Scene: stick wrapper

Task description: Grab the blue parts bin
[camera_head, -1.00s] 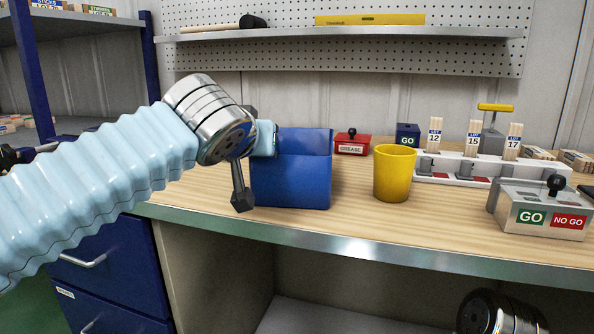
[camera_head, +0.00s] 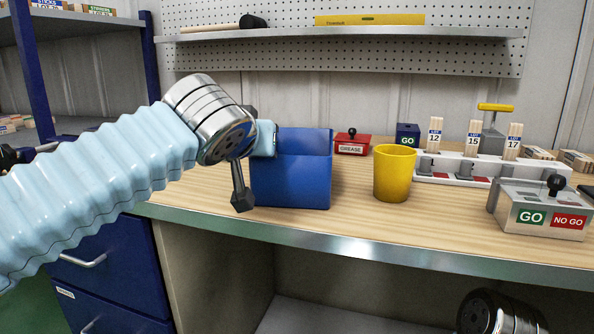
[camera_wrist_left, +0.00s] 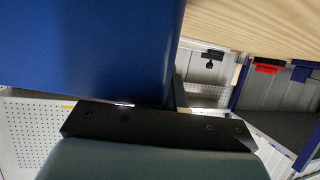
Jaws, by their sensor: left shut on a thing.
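The blue parts bin (camera_head: 291,180) stands on the wooden workbench near its front edge, left of the yellow cup. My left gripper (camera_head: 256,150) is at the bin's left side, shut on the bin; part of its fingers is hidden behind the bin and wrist. In the left wrist view the blue bin (camera_wrist_left: 85,50) fills the upper left, right against the dark gripper part (camera_wrist_left: 150,122). The bin looks upright. My right gripper does not show; only a metal part of my right arm appears at the bottom right of the head view.
A yellow cup (camera_head: 394,174) stands just right of the bin. Behind are a red grease box (camera_head: 352,143) and a blue GO box (camera_head: 407,135). A lot rack (camera_head: 465,167) and a GO/NO GO box (camera_head: 541,212) stand right. A shelf (camera_head: 350,33) hangs above.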

